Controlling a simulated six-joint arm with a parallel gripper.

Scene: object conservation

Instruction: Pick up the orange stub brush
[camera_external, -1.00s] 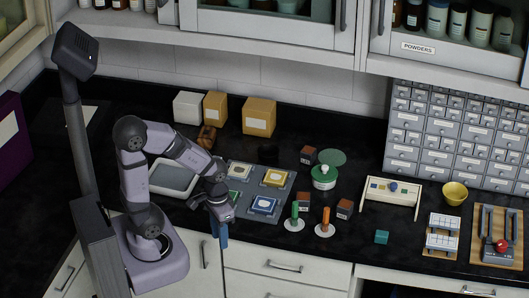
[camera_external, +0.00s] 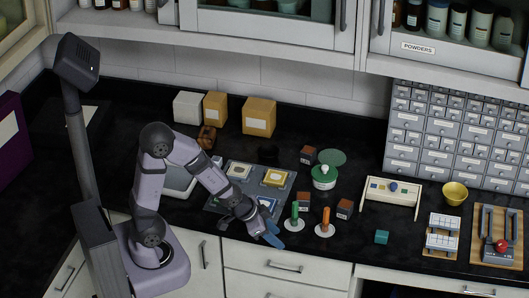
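The orange stub brush (camera_external: 326,219) stands upright on a round white base near the front edge of the counter. A green stub brush (camera_external: 294,212) on a similar base stands just to its left. My gripper (camera_external: 272,234) is low at the counter's front edge, left of the green brush and apart from the orange one. Its blue fingers point down and to the right. They are too small to tell whether they are open or shut.
Small dark brown boxes (camera_external: 344,208) stand beside and behind the brushes. A green-lidded white pot (camera_external: 324,177) is behind them. A grey tray with coloured tiles (camera_external: 238,172) lies left. A teal cube (camera_external: 381,237) sits right, with clear counter around it.

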